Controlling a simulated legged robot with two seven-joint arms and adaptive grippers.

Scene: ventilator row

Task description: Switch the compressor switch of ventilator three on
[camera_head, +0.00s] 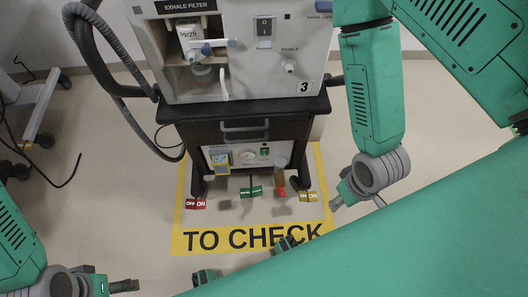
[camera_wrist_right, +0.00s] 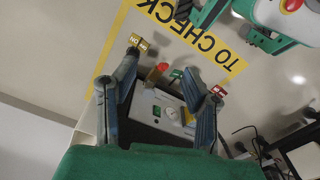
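Ventilator three (camera_head: 245,75) bears a white plate with a black 3. Its low white compressor panel (camera_head: 228,158) has a round gauge (camera_head: 243,158) and a small green switch (camera_head: 264,151); whether it is on is too small to tell. In the right wrist view, the panel's gauge (camera_wrist_right: 170,113) and green switch (camera_wrist_right: 157,111) show between my fingers. My right gripper (camera_head: 340,197) is to the right of the ventilator, apart from the panel. In its wrist view the right gripper (camera_wrist_right: 172,74) has its fingers wide apart, empty. My left gripper (camera_head: 125,286) is low at the left, its opening unclear.
A black rocker switch (camera_head: 264,27) sits on the upper front. A grey hose (camera_head: 110,40) hangs at the left. Yellow floor marking (camera_head: 185,241) reads TO CHECK.

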